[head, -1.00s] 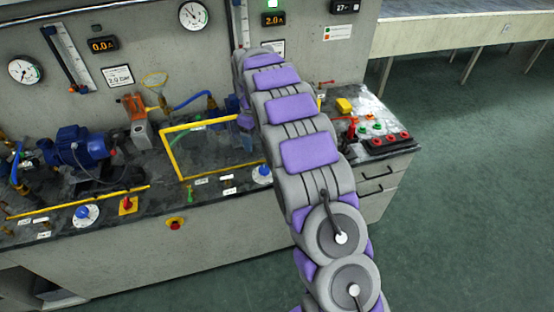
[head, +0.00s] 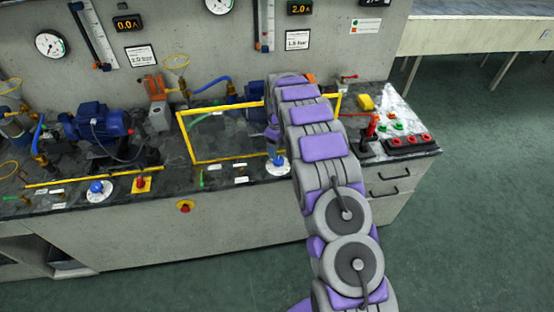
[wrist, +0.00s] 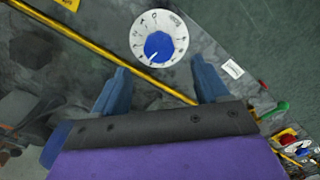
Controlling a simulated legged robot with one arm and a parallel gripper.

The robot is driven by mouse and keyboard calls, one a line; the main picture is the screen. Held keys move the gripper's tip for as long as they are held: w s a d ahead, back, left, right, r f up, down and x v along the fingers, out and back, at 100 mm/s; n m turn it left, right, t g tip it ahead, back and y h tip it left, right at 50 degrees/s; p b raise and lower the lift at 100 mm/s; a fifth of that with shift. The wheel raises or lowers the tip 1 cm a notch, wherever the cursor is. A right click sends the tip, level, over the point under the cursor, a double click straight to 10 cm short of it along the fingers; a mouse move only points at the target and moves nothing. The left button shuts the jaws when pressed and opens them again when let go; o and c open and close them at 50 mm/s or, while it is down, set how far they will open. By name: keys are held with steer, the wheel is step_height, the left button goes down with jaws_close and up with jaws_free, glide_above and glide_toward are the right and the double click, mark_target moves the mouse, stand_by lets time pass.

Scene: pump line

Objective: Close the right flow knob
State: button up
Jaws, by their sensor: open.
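The right flow knob (head: 278,166) is a blue knob on a white marked dial near the front edge of the bench, left of my arm. In the wrist view the blue knob (wrist: 158,46) sits upright on its round dial, with a white pointer mark toward the lower left. My gripper (wrist: 158,78) has two blue fingers spread apart, with nothing between them. The knob shows just beyond the fingertips, roughly centred; I see no contact. In the head view my gripper (head: 272,135) hangs just above the knob, partly hidden by my arm.
A yellow frame (head: 182,140) stands behind the knob; its bar (wrist: 100,52) crosses the wrist view close to the fingers. A green lever (head: 202,178) is to the left. The left blue knob (head: 97,188) and a red-yellow switch (head: 141,184) are farther left. Red and green buttons (head: 397,138) lie right.

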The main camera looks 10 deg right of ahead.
mark_target(278, 159)
steer(key=f, duration=0.3)
steer(key=f+b, duration=0.1)
steer(key=f, duration=0.1)
steer(key=shift+d+f, duration=0.35)
steer(key=shift+d, duration=0.05)
steer(key=shift+a+f, duration=0.45)
steer(key=shift+a, duration=0.2)
steer(key=shift+d, duration=0.4)
steer(key=shift+c, duration=0.3)
steer(key=shift+d, duration=0.25)
steer(key=c, duration=0.3)
steer(key=shift+a, duration=0.4)
steer(key=c, duration=0.7)
steer(key=shift+d, duration=0.1)
